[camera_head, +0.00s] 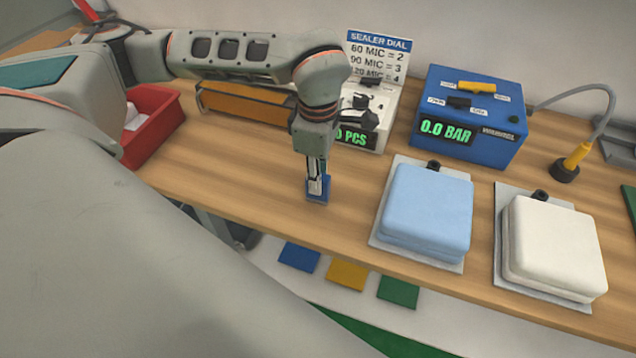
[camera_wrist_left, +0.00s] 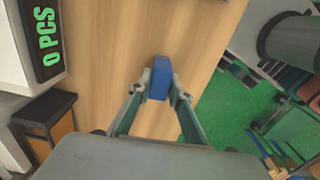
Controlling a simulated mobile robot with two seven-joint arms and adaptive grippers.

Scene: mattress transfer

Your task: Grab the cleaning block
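The cleaning block (camera_head: 318,190) is a small blue block at the wooden table, left of the light blue mattress in the head view. In the left wrist view the block (camera_wrist_left: 160,80) is between the two fingertips of my left gripper (camera_wrist_left: 161,86). The left gripper (camera_head: 317,180) points down over the block in the head view. A fingertip lies against each side of the block with no clear gap, so it looks shut on it. Whether the block's underside touches the table cannot be told. My right gripper is not in view.
A light blue mattress (camera_head: 428,210) and a white one (camera_head: 553,247) lie on pale sheets to the right. A blue pressure box (camera_head: 470,125) and a white counter box (camera_head: 378,105) stand behind. A red bin (camera_head: 150,115) is at left. The table's front edge is close.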

